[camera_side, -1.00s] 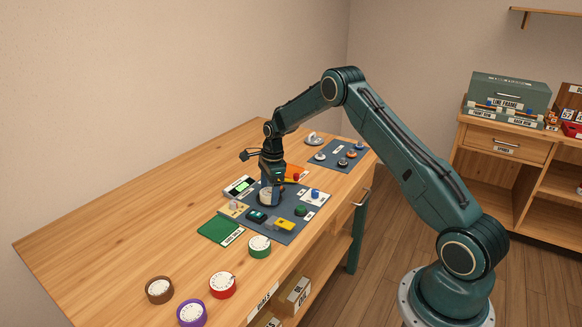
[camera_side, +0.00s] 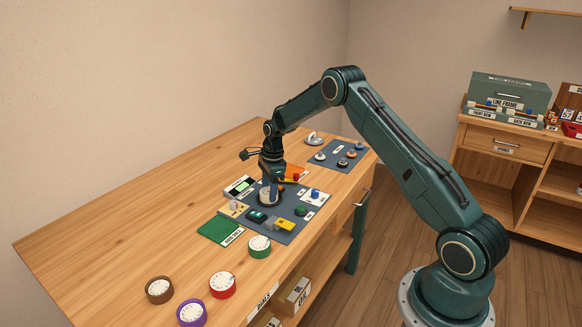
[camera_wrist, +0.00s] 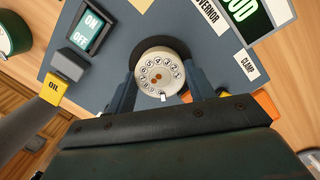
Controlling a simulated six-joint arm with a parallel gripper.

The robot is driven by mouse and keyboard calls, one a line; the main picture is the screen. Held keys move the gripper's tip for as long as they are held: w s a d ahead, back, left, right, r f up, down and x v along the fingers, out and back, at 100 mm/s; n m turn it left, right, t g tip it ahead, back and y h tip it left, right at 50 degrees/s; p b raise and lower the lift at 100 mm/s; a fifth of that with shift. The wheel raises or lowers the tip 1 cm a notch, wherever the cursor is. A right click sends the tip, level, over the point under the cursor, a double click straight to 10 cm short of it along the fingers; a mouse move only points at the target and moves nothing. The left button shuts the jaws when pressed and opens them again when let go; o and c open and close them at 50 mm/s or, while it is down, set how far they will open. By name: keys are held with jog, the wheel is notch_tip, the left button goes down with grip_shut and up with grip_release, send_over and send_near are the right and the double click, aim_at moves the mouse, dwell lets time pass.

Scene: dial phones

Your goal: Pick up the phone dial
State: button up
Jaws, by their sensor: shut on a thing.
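A round phone dial with a white face and a ring of digits (camera_wrist: 160,74) sits over a dark round base on the blue-grey mat (camera_side: 287,236). In the side view the dial (camera_side: 264,196) is partly covered by a finger. My gripper (camera_wrist: 161,88) is above the mat, with one finger on each side of the dial, shut on it. Other dials lie loose on the table: green-rimmed (camera_side: 260,246), red-rimmed (camera_side: 222,285), brown-rimmed (camera_side: 159,290) and purple-rimmed (camera_side: 192,313).
Close around the dial are an ON/OFF switch (camera_wrist: 89,30), a yellow OIL piece (camera_wrist: 54,92), a CLAMP label (camera_wrist: 247,65) and a green-lit display (camera_side: 242,186). A green pad (camera_side: 219,230) lies beside the mat. The table's left side is clear.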

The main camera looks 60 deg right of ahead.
notch_tip(320, 180, up, 20)
dwell(0.6)
jog(key=shift+d, duration=0.1)
dwell(0.4)
jog(key=s+d, duration=0.5)
jog(key=d, duration=0.4)
jog(key=s+d, duration=0.6)
jog(key=d, duration=0.3)
jog(key=shift+f, duration=0.45)
jog(key=shift+s+f, duration=0.1)
notch_tip(320, 180, down, 20)
jog(key=shift+r, duration=0.1)
